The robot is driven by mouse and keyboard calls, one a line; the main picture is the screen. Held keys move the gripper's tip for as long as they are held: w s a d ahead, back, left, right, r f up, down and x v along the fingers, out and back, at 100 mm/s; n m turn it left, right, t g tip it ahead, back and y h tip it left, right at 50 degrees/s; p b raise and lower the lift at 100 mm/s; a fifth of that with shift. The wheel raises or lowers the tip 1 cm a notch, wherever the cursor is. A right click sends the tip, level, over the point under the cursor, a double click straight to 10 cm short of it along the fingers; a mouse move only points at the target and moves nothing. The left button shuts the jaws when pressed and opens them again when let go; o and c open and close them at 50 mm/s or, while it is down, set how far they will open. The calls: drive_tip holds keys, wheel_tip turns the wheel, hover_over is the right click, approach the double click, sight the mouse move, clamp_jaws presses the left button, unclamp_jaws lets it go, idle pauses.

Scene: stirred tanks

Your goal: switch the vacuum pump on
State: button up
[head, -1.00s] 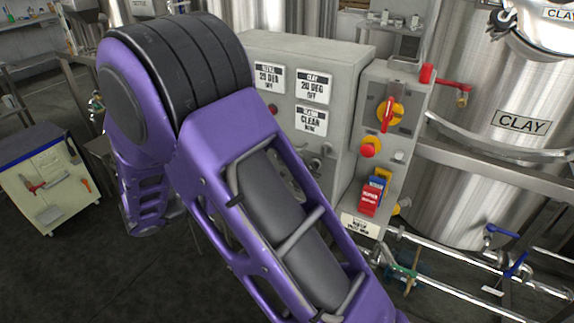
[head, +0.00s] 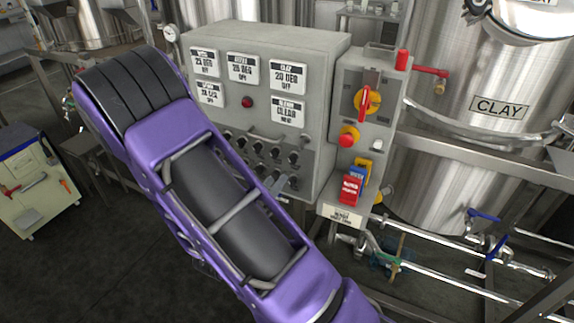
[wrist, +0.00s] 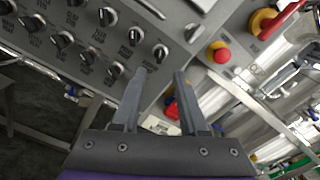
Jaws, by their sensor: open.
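A grey control cabinet (head: 322,110) stands in the middle of the head view. Its lower front holds two rows of black rotary knobs, one of them (head: 293,158) at the right end of the upper row. In the wrist view several knobs (wrist: 135,36) with printed labels fill the upper left. The labels are too small for me to tell which one is the vacuum pump's. My gripper (wrist: 160,76) is open and empty, its fingers pointing at the panel near its lower right knobs. My arm hides the panel's lower left in the head view.
A narrower box on the right carries a red-and-yellow rotary switch (head: 367,101), a red emergency button (head: 348,137) and a red tag (head: 351,189). Steel tanks and pipes (head: 480,285) stand at the right.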

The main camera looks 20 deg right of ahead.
sight(290, 162)
drive_tip(key=x, duration=0.8)
drive_tip(key=shift+c, duration=0.3)
clamp_jaws()
